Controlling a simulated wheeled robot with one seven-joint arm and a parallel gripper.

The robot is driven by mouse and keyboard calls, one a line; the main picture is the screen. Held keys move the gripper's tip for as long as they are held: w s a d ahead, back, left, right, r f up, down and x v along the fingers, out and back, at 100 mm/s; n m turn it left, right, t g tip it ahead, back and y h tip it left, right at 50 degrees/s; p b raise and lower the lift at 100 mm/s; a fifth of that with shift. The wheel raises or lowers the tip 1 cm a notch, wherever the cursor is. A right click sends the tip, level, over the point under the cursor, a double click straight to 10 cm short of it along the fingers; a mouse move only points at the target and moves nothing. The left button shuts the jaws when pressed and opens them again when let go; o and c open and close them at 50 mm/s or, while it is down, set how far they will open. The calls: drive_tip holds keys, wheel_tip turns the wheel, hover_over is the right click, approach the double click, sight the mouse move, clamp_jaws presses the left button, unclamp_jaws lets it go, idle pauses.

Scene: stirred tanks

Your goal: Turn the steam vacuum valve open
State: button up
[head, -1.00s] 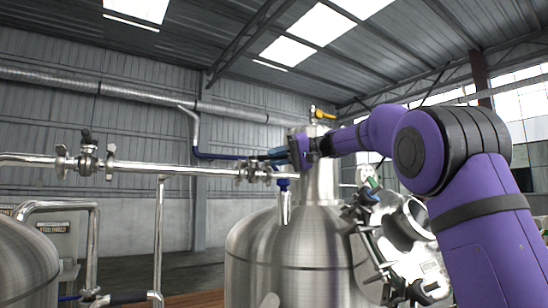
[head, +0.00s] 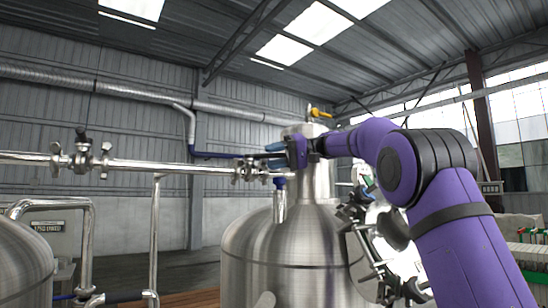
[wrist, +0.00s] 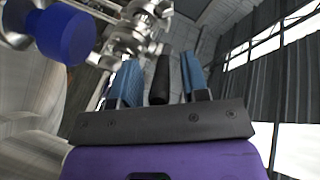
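A steel valve body (head: 249,170) sits on the horizontal pipe left of the tank neck; I take it as the steam vacuum valve, though no label is readable. In the wrist view its steel fittings (wrist: 130,38) are near the top. A black handle (wrist: 161,80) points toward my gripper. My gripper (wrist: 160,78) is open, with its two blue fingers either side of the handle and gaps showing on both sides. In the head view my gripper (head: 276,153) is at the valve, and its fingers partly hide the handle.
A steel tank (head: 285,250) stands below, with a yellow-handled valve (head: 318,112) above its neck. A blue-capped fitting (wrist: 65,35) is close at the wrist view's upper left. Another valve (head: 82,157) sits farther left on the pipe (head: 170,168). An open hatch is below my arm.

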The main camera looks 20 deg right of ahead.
drive_tip(key=v, duration=1)
drive_tip(key=shift+d, duration=0.35)
drive_tip(key=shift+r, duration=0.15)
drive_tip(key=shift+c, duration=0.3)
